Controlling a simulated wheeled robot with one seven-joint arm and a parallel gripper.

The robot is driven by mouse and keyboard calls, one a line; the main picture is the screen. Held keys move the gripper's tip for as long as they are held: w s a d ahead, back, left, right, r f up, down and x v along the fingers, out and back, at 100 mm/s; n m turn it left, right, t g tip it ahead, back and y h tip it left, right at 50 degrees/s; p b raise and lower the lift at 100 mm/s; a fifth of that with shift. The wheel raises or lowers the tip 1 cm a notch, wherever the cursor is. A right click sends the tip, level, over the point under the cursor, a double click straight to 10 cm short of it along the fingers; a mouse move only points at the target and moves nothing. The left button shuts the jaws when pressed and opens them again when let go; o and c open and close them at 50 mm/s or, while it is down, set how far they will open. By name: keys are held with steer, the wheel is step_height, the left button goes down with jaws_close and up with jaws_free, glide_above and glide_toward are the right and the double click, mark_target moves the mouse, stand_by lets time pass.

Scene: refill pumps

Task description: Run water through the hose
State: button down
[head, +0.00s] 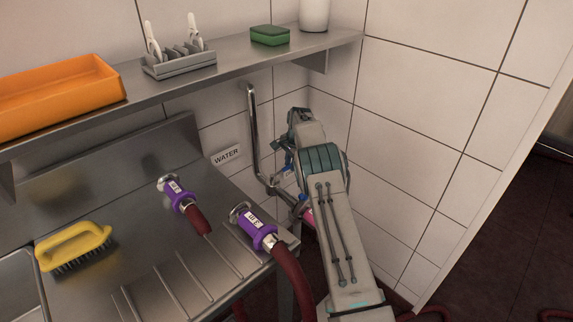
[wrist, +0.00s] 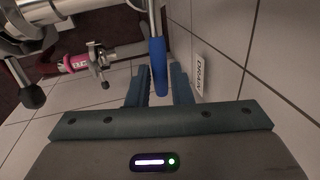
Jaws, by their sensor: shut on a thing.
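My gripper (wrist: 160,84) is shut on a blue lever handle (wrist: 158,62), which stands between the fingers in the wrist view. In the head view my arm reaches to the wall pipe (head: 253,130) and hides most of the fingers. A "WATER" sign (head: 227,155) is on the wall left of this pipe. A pink-banded coupling (wrist: 75,62) is at the left of the wrist view, with metal fittings around it. Two purple hose couplings lie on the steel drainboard, one at the left (head: 175,191) and one near its right edge (head: 258,230), each with a dark red hose.
A yellow brush (head: 73,246) lies on the drainboard. The shelf (head: 222,62) above holds an orange tray (head: 62,100), a grey rack (head: 180,64) and a green sponge (head: 270,36). The tiled wall is close on the right.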

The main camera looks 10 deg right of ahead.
steer(key=shift+w+a+n, duration=0.15)
steer(key=shift+w+n, duration=0.05)
steer(key=shift+n, duration=0.2)
steer(key=c, duration=1.3)
jaws_free()
steer(key=shift+r, duration=0.15)
step_height(320, 180, up, 13)
steer(key=s+d, duration=0.1)
steer(key=s, duration=0.1)
steer(key=shift+d+r, duration=0.15)
steer(key=shift+d, duration=0.05)
steer(key=shift+s, duration=0.1)
